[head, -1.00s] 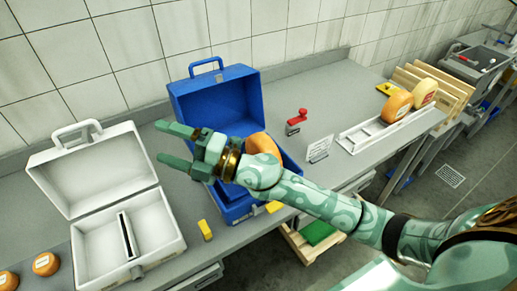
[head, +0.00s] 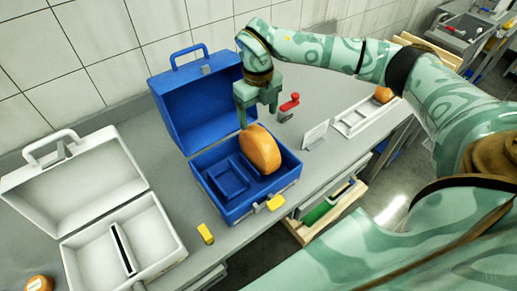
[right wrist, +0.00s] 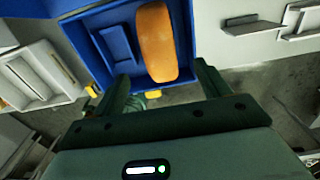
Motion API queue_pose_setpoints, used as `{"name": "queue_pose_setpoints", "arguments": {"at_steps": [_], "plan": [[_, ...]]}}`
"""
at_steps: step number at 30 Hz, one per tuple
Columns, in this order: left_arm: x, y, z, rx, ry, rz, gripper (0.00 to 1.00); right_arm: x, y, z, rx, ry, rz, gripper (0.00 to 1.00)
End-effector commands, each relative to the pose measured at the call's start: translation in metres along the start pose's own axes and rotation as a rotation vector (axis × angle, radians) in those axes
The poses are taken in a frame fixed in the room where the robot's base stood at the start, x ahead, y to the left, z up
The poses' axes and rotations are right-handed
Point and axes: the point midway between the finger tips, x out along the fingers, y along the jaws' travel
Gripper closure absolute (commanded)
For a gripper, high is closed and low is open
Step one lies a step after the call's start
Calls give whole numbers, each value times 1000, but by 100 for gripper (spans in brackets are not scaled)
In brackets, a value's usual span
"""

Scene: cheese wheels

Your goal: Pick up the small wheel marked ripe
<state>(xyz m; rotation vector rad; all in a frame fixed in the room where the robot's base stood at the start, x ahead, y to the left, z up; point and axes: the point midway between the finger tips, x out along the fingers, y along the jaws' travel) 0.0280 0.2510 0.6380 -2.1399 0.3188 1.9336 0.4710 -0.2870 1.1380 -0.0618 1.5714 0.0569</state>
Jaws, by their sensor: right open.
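A large orange cheese wheel (head: 260,150) stands on edge in the right part of the open blue case (head: 233,213). A small orange wheel (head: 38,284) is cut off at the bottom left, and another orange wheel (head: 383,94) is at the right by the white tray. I cannot read a ripe mark on any of them. My right gripper (head: 257,112) is open and empty, fingers pointing down just behind and above the wheel in the case. In the right wrist view that wheel (right wrist: 155,42) shows beyond the open fingers (right wrist: 160,78). My left gripper is not in view.
An open white case (head: 92,237) with a divider stands at the left. A red stapler-like thing (head: 289,106), a small sign (head: 315,134) and a white tray (head: 362,121) are to the right.

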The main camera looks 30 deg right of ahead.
Motion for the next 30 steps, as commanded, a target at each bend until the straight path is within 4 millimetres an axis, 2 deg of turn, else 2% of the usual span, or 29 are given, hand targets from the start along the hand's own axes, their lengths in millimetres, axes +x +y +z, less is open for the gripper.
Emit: {"name": "queue_pose_setpoints", "arguments": {"at_steps": [3,11,18,26,27,30], "plan": [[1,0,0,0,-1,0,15,24,1,0,-1,2,2,25],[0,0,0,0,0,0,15,47,1,-2,-2,2,3,25],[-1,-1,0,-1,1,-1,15,84,2,-6,-2,0,4,25],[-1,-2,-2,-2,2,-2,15,90,1,-5,-3,-2,3,25],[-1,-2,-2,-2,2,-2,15,90,1,-5,-3,-2,3,27],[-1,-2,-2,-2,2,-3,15,90,1,-5,-3,-2,3,55]]}}
